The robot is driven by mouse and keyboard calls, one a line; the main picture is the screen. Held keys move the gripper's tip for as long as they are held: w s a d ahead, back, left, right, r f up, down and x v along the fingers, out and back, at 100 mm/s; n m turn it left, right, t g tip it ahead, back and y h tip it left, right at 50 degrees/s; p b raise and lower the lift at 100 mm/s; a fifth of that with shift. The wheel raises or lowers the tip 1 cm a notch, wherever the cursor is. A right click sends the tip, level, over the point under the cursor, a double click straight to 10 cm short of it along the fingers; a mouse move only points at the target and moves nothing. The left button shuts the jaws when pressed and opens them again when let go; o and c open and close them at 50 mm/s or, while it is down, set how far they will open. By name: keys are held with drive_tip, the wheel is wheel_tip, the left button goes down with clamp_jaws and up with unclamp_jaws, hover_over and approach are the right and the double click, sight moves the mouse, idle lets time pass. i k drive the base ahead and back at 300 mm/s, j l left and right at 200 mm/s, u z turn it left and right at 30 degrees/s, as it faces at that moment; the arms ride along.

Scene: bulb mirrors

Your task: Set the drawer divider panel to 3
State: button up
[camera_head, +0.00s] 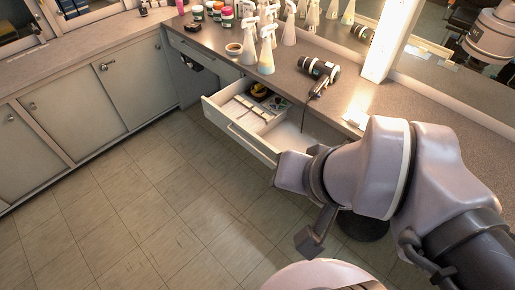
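An open white drawer (247,143) sticks out below the grey counter in the middle of the view. A pale divider panel (271,123) appears to cross its inside, with small items on its left and a mostly bare white floor on its right. Any slot numbers or marks are too small to read. My gripper (311,239) shows as dark parts below my arm, over the floor, in front of and to the right of the drawer. It is apart from the drawer and the panel. The state of its fingers cannot be made out. My arm hides the drawer's right end.
A hair dryer (319,69) lies on the counter (213,46) behind the drawer. White spray bottles (266,55), a small bowl (234,49) and coloured jars (227,16) stand farther left. A lit mirror frame (386,40) stands behind. The tiled floor (150,215) is clear.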

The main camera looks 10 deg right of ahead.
sight(271, 121)
drive_tip(key=i+j, duration=0.65)
drive_tip(key=i, duration=0.2)
drive_tip(key=l+z, duration=0.05)
